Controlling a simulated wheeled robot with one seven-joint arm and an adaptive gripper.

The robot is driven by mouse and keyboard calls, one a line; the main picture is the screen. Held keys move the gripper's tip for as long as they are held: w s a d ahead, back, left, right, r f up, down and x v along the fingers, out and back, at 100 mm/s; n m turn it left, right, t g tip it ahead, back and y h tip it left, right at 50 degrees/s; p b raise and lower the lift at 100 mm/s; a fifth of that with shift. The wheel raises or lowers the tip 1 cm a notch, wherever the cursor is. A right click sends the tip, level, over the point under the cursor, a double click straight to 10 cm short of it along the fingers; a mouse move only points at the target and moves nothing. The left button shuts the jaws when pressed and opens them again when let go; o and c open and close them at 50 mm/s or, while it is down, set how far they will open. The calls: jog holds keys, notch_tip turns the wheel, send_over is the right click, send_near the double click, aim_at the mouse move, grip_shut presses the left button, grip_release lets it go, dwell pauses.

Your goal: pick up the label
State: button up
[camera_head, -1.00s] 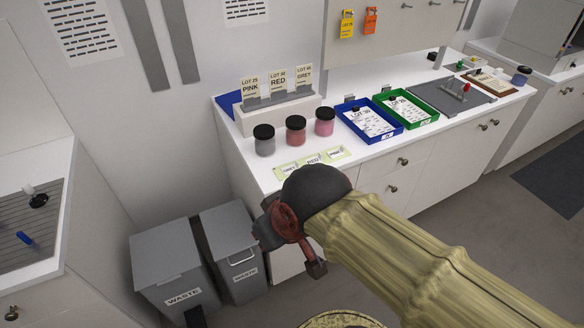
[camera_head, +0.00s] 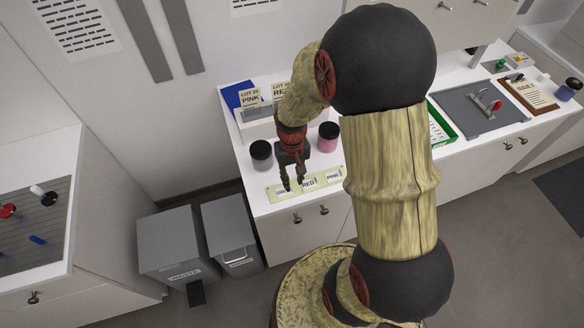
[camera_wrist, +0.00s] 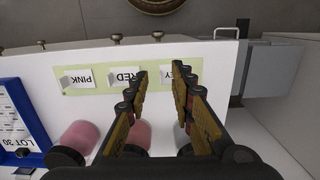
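Three small white labels lie in a row on a pale green strip (camera_head: 321,183) at the counter's front edge: the grey label (camera_head: 281,191), the red label (camera_head: 308,183) and the pink label (camera_head: 333,176). My gripper (camera_head: 294,188) points down over the strip, near the grey and red labels. In the wrist view its fingers (camera_wrist: 168,74) are apart with nothing between them. There, the grey label (camera_wrist: 181,72) is partly covered by a finger, while the red label (camera_wrist: 124,77) and pink label (camera_wrist: 78,79) show well. The height above the strip is hard to tell.
Behind the strip stand a grey jar (camera_head: 262,157) and a pink jar (camera_head: 327,140); my gripper hides the red jar in the head view. Lot cards (camera_head: 250,98) stand on a holder behind. Waste bins (camera_head: 233,238) stand on the floor, left of the counter.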

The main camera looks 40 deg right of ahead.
aim_at(283, 190)
jog(key=shift+w+d+r+t, duration=0.15)
jog(key=shift+w, duration=0.25)
jog(key=shift+w+d+r+t, duration=0.1)
jog(key=shift+w+d+t, duration=0.05)
jog(key=shift+w, duration=0.25)
jog(key=shift+a+f, duration=0.1)
jog(key=shift+f, duration=0.9)
jog(key=shift+w+f, duration=0.1)
jog(key=shift+f, duration=0.25)
notch_tip(283, 190, down, 5)
jog(key=shift+r+b, duration=0.1)
jog(key=shift+b, duration=0.35)
jog(key=shift+c, duration=0.6)
grip_shut()
